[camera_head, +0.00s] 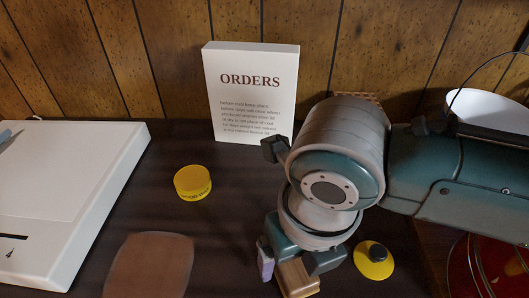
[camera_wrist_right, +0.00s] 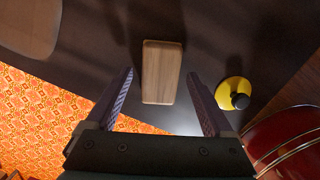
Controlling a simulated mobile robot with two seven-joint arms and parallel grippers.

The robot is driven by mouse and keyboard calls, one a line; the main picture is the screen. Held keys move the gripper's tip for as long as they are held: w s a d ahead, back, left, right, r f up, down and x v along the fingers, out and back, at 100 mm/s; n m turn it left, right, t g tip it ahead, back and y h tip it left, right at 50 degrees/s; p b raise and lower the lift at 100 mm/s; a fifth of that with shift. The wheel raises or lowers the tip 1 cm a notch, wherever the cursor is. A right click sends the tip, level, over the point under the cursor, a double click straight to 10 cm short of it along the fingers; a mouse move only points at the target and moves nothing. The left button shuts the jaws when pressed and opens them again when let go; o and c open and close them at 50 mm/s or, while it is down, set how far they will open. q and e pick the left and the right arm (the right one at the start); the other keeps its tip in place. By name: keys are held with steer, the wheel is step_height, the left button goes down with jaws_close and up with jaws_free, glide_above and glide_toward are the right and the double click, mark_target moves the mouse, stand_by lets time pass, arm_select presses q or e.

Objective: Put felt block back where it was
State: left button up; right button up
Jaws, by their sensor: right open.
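A tan block with wood-like grain (camera_wrist_right: 162,72), which I take to be the felt block, lies on the dark table. In the head view the block (camera_head: 298,279) shows partly, below my right gripper (camera_head: 288,268). My right gripper (camera_wrist_right: 161,76) is open, with one purple finger on each side of the block in the wrist view. I see gaps between the fingers and the block; I cannot tell the height of the fingers above the table. My left gripper is not in view.
A yellow disc with a black knob (camera_head: 374,260) sits right of the block. A yellow labelled round tin (camera_head: 192,183) and a flat brown rounded shape (camera_head: 150,266) are left. An ORDERS sign (camera_head: 252,93) stands behind. A white slab (camera_head: 85,180) is far left, a white bowl (camera_head: 485,108) right.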

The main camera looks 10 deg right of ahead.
mark_target(299, 273)
step_height(299, 273, up, 12)
steer(key=s+p, duration=0.1)
steer(key=p, duration=0.3)
steer(key=s+a+m+y, duration=0.2)
steer(key=s+a+m, duration=0.15)
steer(key=m, duration=0.45)
steer(key=s+d+m+t+h, duration=0.1)
steer(key=s+d+m, duration=0.2)
steer(key=m, duration=1)
steer(key=s+d+m+t+h, duration=0.1)
steer(key=s+d+m, duration=0.3)
steer(key=d+m, duration=0.6)
steer(key=m, duration=0.4)
steer(key=shift+s+f, duration=0.2)
steer(key=shift+f, duration=0.1)
steer(key=shift+a, duration=0.1)
